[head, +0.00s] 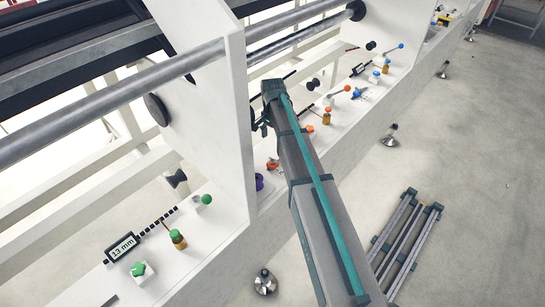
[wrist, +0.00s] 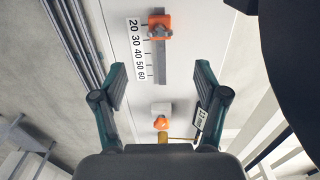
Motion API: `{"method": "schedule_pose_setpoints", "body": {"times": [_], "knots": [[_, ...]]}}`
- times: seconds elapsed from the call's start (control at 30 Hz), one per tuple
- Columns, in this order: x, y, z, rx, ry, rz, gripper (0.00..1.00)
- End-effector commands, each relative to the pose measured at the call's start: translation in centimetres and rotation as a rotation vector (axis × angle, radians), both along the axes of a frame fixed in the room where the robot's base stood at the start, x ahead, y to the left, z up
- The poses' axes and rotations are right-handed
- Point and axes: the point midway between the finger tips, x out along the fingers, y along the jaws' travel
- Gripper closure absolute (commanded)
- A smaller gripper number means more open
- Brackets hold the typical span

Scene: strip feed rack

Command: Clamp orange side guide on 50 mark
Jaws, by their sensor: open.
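The orange side guide (wrist: 160,27) sits on a short grey rail (wrist: 161,70) at the top of the wrist view, beside a printed scale (wrist: 138,50) marked 20 to 60. Its body lies beside the 20 to 30 end, clear of the 50 mark. My gripper (wrist: 161,75) is open and empty, with its two teal-dark fingers spread to either side of the rail's lower end, apart from the guide. In the head view my gripper (head: 264,123) is over the white rack ledge, and my arm hides part of the orange station.
An orange knob (wrist: 161,123) on a white block, an amber bottle and a small display (wrist: 200,119) lie near the fingers. A white upright plate (head: 222,110) stands left of my arm. Green-knobbed parts (head: 140,270) occupy the nearer ledge. Loose rails (head: 408,240) lie on the floor.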

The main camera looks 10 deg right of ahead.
Motion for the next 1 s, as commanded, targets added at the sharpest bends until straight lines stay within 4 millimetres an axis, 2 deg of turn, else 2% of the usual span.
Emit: {"method": "schedule_pose_setpoints", "body": {"times": [0.17,0.7,1.0], "knots": [[0.0,0.0,-1.1,0.0,0.001,-0.003,0.27],[0.0,0.0,-9.1,0.0,0.001,-0.001,0.27],[0.0,0.0,-10.6,0.0,0.0,0.0,0.27]]}}
